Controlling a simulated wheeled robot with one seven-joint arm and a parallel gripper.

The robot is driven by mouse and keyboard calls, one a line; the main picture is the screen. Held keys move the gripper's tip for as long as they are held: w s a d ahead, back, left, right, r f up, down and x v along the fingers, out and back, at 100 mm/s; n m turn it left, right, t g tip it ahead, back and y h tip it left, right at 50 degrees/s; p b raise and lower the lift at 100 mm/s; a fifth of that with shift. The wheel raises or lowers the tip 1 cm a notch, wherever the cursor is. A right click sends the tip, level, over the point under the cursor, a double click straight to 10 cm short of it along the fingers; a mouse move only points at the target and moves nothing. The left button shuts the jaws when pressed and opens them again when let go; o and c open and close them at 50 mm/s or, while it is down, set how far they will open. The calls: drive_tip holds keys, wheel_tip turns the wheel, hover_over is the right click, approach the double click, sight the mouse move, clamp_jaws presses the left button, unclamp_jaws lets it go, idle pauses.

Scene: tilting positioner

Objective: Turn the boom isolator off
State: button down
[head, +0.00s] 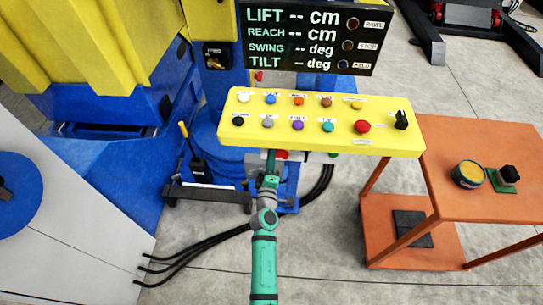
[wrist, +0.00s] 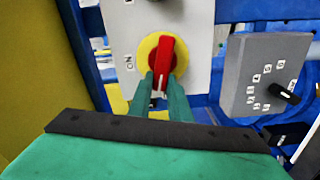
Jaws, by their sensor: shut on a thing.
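The boom isolator has a red handle (wrist: 166,55) on a yellow disc (wrist: 146,48), set on a pale grey plate (wrist: 195,25). The handle stands roughly upright in the wrist view. The word ON shows to the left of the disc; no OFF label is readable. My gripper (wrist: 163,85) has its two green fingers shut on the lower part of the red handle. In the head view my gripper (head: 269,180) reaches in just under the yellow control panel (head: 320,146), which hides most of the isolator.
A grey box (wrist: 240,95) with a black selector knob is right of the isolator. A display (head: 310,38) shows dashes for lift, reach, swing and tilt. An orange cart (head: 490,205) stands on the right. Black cables (head: 200,243) cross the floor; blue machine parts crowd the left.

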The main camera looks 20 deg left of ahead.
drive_tip(key=shift+s+f+n, duration=0.1)
drive_tip(key=shift+f+n, duration=0.15)
drive_tip(key=shift+n, duration=0.45)
drive_tip(key=shift+s+f+n, duration=0.1)
drive_tip(key=shift+f+n, duration=0.1)
drive_tip(key=shift+n, duration=0.5)
drive_tip(key=shift+w, duration=0.1)
drive_tip(key=c, duration=1.6)
unclamp_jaws()
drive_tip(key=shift+w, duration=0.1)
drive_tip(key=shift+c, duration=0.2)
drive_tip(key=v, duration=1.1)
drive_tip(key=shift+a+r, duration=0.1)
